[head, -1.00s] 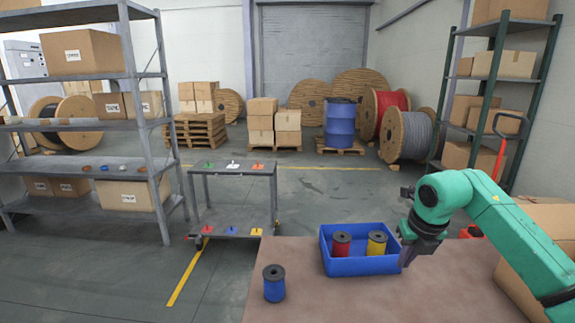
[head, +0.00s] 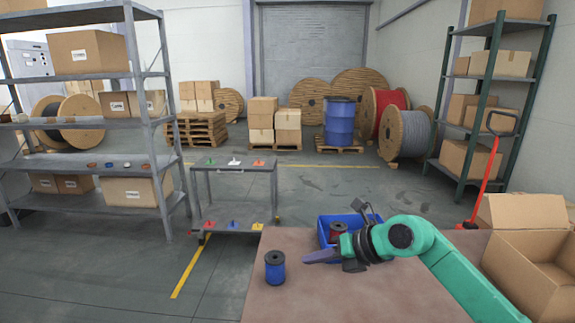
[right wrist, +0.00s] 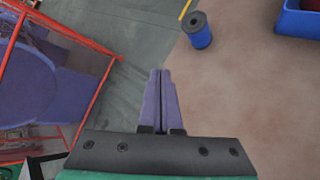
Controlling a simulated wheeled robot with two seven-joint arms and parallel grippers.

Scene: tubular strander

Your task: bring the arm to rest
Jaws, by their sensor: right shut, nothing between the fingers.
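My right arm (head: 440,260) is green and reaches in from the lower right over the brown table. My right gripper (head: 322,256) points left in the head view, in front of the blue tray (head: 324,232), and hides much of it. In the right wrist view its purple fingers (right wrist: 161,100) are together and hold nothing. A blue spool (head: 275,268) stands on the table, left of the fingertips and apart from them; it also shows in the right wrist view (right wrist: 197,31). A red spool (head: 338,231) is in the tray. The yellow spool is hidden. My left gripper is out of view.
The brown table (head: 300,300) is clear at the front. An open cardboard box (head: 530,270) stands at its right. A grey cart (head: 235,165) and a shelf rack (head: 85,205) are beyond the left side. A red pallet-jack handle (head: 489,175) rises behind the box.

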